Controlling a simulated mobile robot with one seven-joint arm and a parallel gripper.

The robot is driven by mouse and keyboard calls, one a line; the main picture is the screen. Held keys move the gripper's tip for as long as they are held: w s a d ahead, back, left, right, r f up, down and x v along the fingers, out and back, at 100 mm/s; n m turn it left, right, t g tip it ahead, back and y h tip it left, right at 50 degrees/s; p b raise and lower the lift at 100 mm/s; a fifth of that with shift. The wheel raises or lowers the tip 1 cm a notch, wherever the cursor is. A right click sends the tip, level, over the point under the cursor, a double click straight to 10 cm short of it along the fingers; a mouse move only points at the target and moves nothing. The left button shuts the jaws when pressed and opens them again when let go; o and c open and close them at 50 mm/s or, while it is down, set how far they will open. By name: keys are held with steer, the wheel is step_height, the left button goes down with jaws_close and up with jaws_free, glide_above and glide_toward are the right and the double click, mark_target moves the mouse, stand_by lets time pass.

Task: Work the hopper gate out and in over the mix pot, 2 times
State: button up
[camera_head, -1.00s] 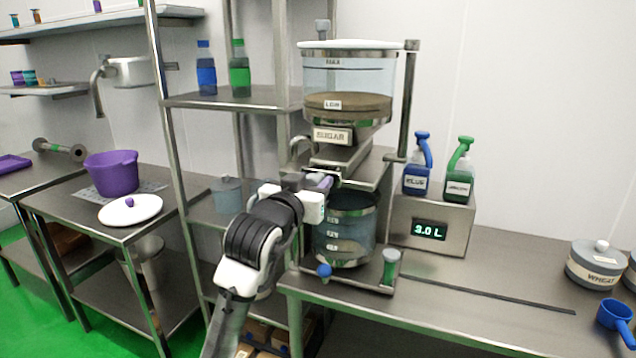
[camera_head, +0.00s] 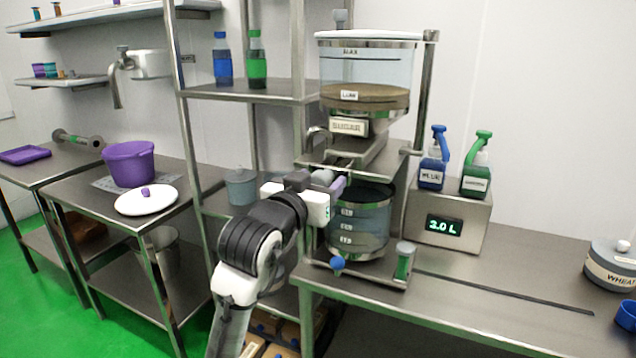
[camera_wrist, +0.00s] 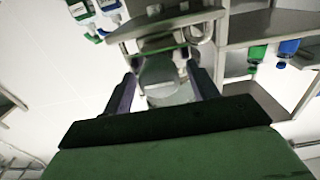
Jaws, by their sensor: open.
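The sugar hopper (camera_head: 366,68), a clear cylinder with brown contents low in it, stands over the mix pot (camera_head: 360,232). The pot is clear with dark bands and sits under the hopper's metal chute (camera_head: 358,151). My gripper (camera_head: 328,185) is open at the front left of the pot's rim, just below the chute. In the wrist view my gripper (camera_wrist: 162,92) has its two dark fingers apart, with a pale grey rounded part (camera_wrist: 160,72) between or beyond them. I cannot tell whether they touch it. The gate itself is largely hidden by my gripper.
A scale (camera_head: 447,222) reading 3.0 L stands right of the pot, with blue (camera_head: 432,170) and green (camera_head: 476,175) spray bottles on it. A blue knob (camera_head: 337,264) and a green-and-grey post (camera_head: 404,262) stand at the pot's front.

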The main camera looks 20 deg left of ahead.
steer(key=s+b, duration=0.3)
steer(key=s, duration=1)
steer(key=shift+s+a+b, duration=0.25)
steer(key=shift+s+b, duration=0.15)
steer(key=shift+f, duration=0.1)
steer(key=shift+w+f+t+b, duration=1.15)
steer(key=shift+f+t+b, duration=0.3)
steer(key=shift+f+t, duration=1)
steer(key=shift+g, duration=0.25)
steer(key=p+x, duration=0.5)
steer(key=x, duration=0.7)
steer(key=shift+w+d+r, duration=0.1)
steer(key=shift+w, duration=0.4)
